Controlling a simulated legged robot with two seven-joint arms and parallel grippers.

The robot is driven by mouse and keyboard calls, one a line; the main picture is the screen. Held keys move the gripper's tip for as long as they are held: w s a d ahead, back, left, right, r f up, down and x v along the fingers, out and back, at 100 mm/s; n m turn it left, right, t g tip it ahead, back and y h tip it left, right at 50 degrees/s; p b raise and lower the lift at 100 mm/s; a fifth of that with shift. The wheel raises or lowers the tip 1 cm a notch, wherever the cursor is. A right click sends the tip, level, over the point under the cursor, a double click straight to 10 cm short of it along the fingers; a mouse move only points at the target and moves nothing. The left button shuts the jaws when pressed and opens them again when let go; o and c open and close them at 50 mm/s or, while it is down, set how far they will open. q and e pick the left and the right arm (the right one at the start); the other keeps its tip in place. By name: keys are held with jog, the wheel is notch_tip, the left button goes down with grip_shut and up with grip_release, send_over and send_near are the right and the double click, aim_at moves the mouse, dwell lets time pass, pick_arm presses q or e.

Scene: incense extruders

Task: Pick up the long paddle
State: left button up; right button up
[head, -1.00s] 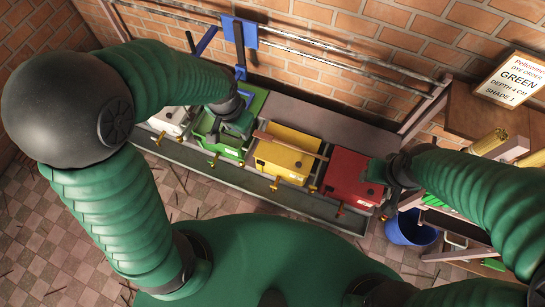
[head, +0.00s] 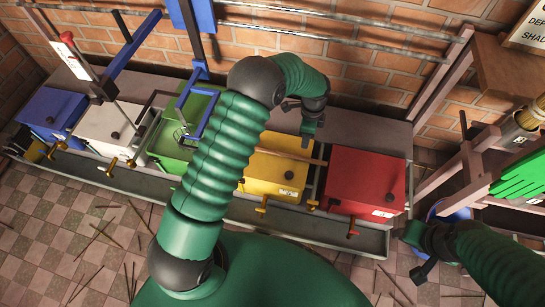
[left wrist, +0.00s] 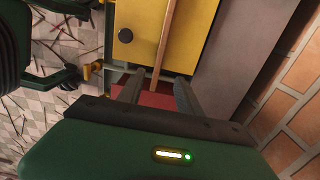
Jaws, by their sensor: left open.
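The long paddle is a thin wooden strip (head: 295,156) lying across the top of the yellow box (head: 276,181). In the left wrist view the paddle (left wrist: 166,42) runs down toward the gap between my left fingers. My left gripper (head: 309,138) is open and empty above the back right of the yellow box; its fingers (left wrist: 157,92) show on either side of the paddle's near end. Whether they touch it I cannot tell. My right gripper (head: 416,256) is low at the right, beyond the red box, with its fingers apart and nothing between them.
Red (head: 366,184), green (head: 178,150), white (head: 112,128) and blue (head: 50,112) boxes stand in a row on the grey bench. A brick wall with metal rails (head: 340,42) rises behind.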

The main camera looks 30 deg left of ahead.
pick_arm(q)
jog(key=f+b, duration=0.1)
jog(key=f, duration=0.2)
jog(key=f+b, duration=0.1)
jog(key=f, duration=0.2)
jog(key=a+f+b, duration=0.1)
jog(key=f, duration=0.2)
jog(key=shift+d+f, duration=0.15)
jog(key=shift+d, duration=0.05)
jog(key=f+b, duration=0.2)
jog(key=f, duration=0.1)
jog(key=f+b, duration=0.2)
jog(key=shift+d+f, duration=0.1)
jog(key=shift+d, duration=0.2)
jog(key=shift+c, duration=0.4)
grip_shut()
